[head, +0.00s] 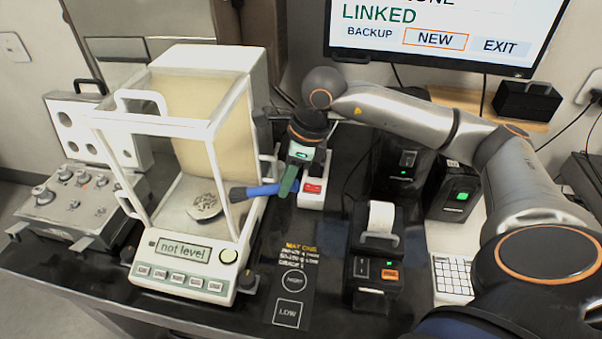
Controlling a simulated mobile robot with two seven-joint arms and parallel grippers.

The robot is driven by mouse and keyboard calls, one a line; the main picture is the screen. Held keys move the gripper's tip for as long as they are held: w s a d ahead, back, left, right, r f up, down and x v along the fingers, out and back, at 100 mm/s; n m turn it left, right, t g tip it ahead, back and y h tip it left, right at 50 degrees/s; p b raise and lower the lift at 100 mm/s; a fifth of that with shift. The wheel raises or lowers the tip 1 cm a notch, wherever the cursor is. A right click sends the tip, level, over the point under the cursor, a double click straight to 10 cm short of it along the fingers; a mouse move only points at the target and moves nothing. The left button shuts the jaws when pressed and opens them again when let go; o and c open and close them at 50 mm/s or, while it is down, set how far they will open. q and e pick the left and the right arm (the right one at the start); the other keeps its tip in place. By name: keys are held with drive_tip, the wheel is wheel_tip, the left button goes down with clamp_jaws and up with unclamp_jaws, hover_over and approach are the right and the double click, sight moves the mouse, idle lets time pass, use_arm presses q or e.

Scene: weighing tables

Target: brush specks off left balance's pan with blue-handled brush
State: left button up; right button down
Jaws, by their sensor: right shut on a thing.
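The left balance (187,259) is a white unit with a clear-framed draft shield, and its display reads "not level". Its round grey pan (203,209) lies inside, with pale mottled marks that may be specks. My right gripper (286,184) is shut on the blue handle of the brush (262,189), just right of the shield. The brush lies roughly level, its dark bristles pointing left at the shield's right front post. I cannot tell whether the bristle tip is inside the shield; it looks apart from the pan. My left gripper is not in view.
A small printer (377,262) stands right of a dark mat (288,290) marked "LOW". A white box with a red switch (314,188) is beside my right gripper. A grey knobbed unit (72,200) stands left of the balance. A monitor (440,35) hangs behind.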

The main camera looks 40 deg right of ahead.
sight(259, 188)
drive_tip(key=shift+w+a+f, duration=0.25)
drive_tip(key=shift+w+a, duration=0.35)
drive_tip(key=shift+a, duration=0.05)
drive_tip(key=shift+w+a+f, duration=0.3)
drive_tip(key=shift+w+a, duration=0.3)
drive_tip(key=shift+a, duration=0.05)
drive_tip(key=shift+w+a+f, duration=0.25)
drive_tip(key=shift+w+a, duration=0.35)
drive_tip(key=shift+a, duration=0.05)
drive_tip(key=shift+w+a, duration=1.4)
drive_tip(key=shift+a, duration=0.05)
drive_tip(key=shift+d, duration=0.1)
drive_tip(key=shift+s+d+b, duration=0.55)
drive_tip(key=shift+s+d, duration=0.85)
